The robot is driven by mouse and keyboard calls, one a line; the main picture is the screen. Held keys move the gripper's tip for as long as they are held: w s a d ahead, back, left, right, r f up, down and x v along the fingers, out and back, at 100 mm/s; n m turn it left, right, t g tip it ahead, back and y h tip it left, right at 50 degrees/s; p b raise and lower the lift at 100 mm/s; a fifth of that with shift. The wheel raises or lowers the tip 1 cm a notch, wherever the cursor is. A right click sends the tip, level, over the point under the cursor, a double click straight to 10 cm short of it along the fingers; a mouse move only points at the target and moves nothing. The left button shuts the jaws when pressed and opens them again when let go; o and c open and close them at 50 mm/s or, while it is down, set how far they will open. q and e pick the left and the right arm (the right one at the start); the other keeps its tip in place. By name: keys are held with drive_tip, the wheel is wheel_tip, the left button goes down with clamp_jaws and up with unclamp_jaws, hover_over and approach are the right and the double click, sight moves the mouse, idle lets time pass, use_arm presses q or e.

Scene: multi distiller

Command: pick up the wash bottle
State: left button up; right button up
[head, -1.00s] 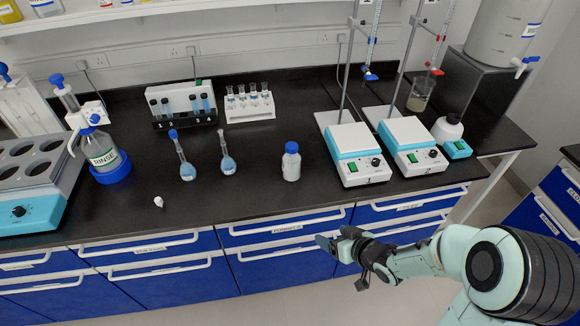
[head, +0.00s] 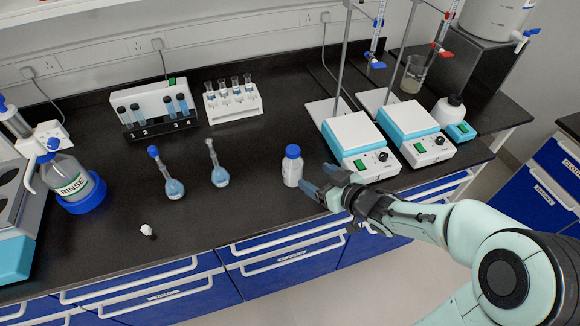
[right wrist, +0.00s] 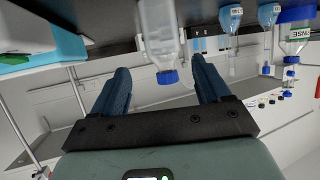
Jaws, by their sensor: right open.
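A small clear-white bottle with a blue cap, taken as the wash bottle (head: 292,168), stands upright near the bench's front edge, left of the hot plates. My right gripper (head: 320,180) is open just to its right, low beside it, with its fingers pointing toward it. In the right wrist view the bottle (right wrist: 158,30) appears upside down, its blue cap showing between the open fingers (right wrist: 160,66). The fingers do not appear to touch it. No label on it is readable. My left gripper is out of view.
Two stirring hot plates (head: 361,145) with stands are close on the right. Two flasks (head: 220,175) with blue liquid stand left. A RINSE bottle (head: 72,182) is at far left, and a white bottle (head: 449,111) at right. A small white object (head: 147,230) lies near the front edge.

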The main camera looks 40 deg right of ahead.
sight(300, 170)
drive_tip(key=x, duration=0.4)
drive_tip(key=b+x, duration=0.1)
drive_tip(key=x, duration=0.4)
drive_tip(key=shift+w+a+f, duration=0.15)
drive_tip(key=shift+a+f, duration=0.05)
drive_tip(key=shift+a, duration=0.05)
drive_tip(key=shift+c, duration=0.2)
drive_tip(key=shift+r, duration=0.1)
drive_tip(key=c, duration=0.5)
